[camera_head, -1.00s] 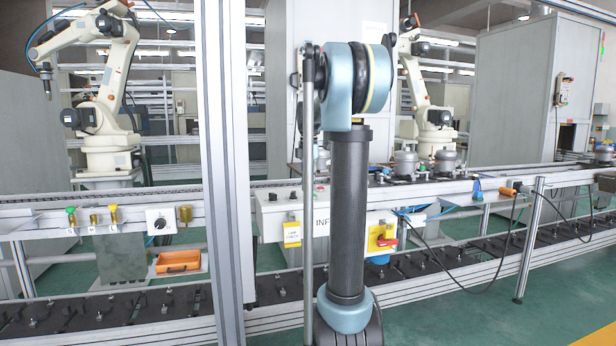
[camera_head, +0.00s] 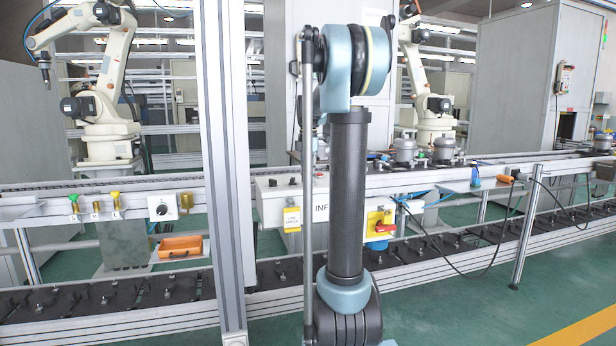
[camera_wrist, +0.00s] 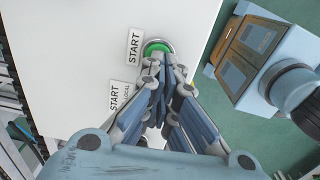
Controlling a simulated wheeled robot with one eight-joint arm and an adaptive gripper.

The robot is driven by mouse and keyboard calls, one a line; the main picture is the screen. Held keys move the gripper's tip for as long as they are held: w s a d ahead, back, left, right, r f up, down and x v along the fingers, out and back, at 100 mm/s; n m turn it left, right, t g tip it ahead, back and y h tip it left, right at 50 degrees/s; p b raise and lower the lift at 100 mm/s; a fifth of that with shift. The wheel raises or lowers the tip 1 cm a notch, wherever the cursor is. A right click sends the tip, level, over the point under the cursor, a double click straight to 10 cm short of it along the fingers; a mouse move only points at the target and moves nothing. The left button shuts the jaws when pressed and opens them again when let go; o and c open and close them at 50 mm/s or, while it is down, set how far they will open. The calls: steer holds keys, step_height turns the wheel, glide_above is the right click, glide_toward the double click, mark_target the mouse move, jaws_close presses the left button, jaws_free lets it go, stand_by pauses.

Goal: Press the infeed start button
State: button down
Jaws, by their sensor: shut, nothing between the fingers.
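A green round button (camera_wrist: 158,46) sits on a white panel (camera_wrist: 75,50) in the wrist view, beside a label reading START (camera_wrist: 134,47). My gripper (camera_wrist: 164,66) is shut and empty. Its fingertips overlap the near edge of the green button in the picture; I cannot tell whether they touch it. A second label, START with a smaller word (camera_wrist: 117,97), lies lower on the panel, and the fingers cover the area beside it. In the head view, a white control box (camera_head: 272,209) marked "INF" is partly hidden behind my arm. My gripper does not show there.
A red switch on a yellow plate (camera_head: 383,226) is right of my arm. A conveyor (camera_head: 500,171) runs behind the box, with compressors (camera_head: 404,149) on it. A metal post (camera_head: 224,150) stands left. Green floor (camera_head: 450,310) is clear at the lower right.

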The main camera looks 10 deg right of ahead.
steer(key=shift+s+f, duration=0.1)
steer(key=shift+f, duration=0.1)
steer(key=shift+r, duration=0.15)
steer(key=shift+w+r, duration=0.2)
steer(key=shift+w, duration=0.7)
steer(key=r, duration=0.1)
steer(key=s+r, duration=0.1)
steer(key=r, duration=0.2)
steer(key=shift+s+r, duration=0.25)
steer(key=shift+s, duration=0.05)
step_height(320, 180, up, 9)
